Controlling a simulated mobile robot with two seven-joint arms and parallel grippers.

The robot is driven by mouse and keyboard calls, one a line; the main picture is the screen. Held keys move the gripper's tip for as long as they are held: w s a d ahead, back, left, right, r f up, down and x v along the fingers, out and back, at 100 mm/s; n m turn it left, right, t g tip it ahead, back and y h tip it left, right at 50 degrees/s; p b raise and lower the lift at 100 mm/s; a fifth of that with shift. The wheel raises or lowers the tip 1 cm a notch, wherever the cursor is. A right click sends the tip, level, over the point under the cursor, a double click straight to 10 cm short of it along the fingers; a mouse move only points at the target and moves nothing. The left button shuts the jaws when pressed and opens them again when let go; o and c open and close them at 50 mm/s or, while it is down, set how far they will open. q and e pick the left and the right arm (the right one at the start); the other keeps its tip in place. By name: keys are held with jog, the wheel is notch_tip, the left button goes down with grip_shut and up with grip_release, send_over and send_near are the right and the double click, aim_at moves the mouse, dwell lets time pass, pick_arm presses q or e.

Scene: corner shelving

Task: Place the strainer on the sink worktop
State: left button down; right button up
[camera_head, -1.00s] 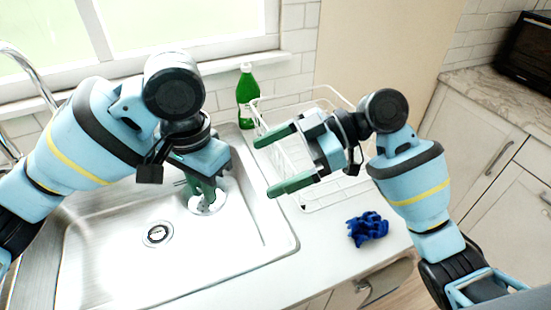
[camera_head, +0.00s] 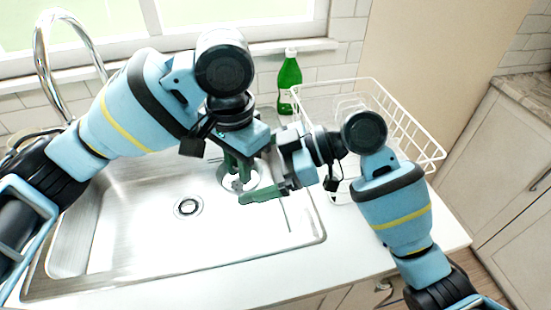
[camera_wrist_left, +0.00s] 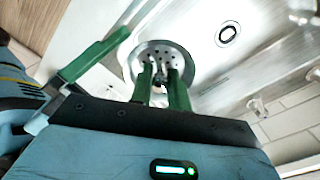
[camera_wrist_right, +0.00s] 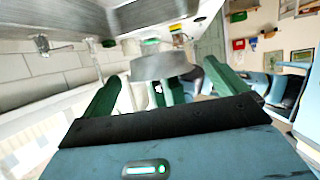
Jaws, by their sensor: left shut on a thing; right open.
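The strainer (camera_wrist_left: 148,53) is a round metal disc with small holes and a central knob. My left gripper (camera_wrist_left: 160,78) is shut on the knob and holds the strainer over the sink (camera_head: 130,268). In the head view the strainer's rim (camera_head: 226,183) shows beneath the left gripper's fingers, partly hidden. My right gripper (camera_head: 250,176) is open, right beside the left gripper and the strainer. In the right wrist view the strainer (camera_wrist_right: 163,66) appears edge-on between the right gripper's fingers; contact cannot be told. The white worktop (camera_head: 345,240) lies right of the sink.
A white wire dish rack (camera_head: 405,125) stands on the worktop at the right. A green bottle (camera_head: 289,76) stands behind, near the window wall. A tap (camera_head: 42,50) rises at the back left. The drain (camera_head: 187,206) is in the sink floor. The front right worktop is clear.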

jog(key=shift+s+a+f, duration=0.1)
jog(key=shift+a+f, duration=0.15)
jog(key=shift+a, duration=0.3)
jog(key=shift+c, duration=0.5)
jog(key=c, duration=0.9)
pick_arm(q)
jog(key=c, duration=1.3)
grip_release()
pick_arm(e)
jog(key=shift+c, duration=0.3)
pick_arm(q)
jog(key=shift+o, duration=0.2)
notch_tip(320, 180, up, 12)
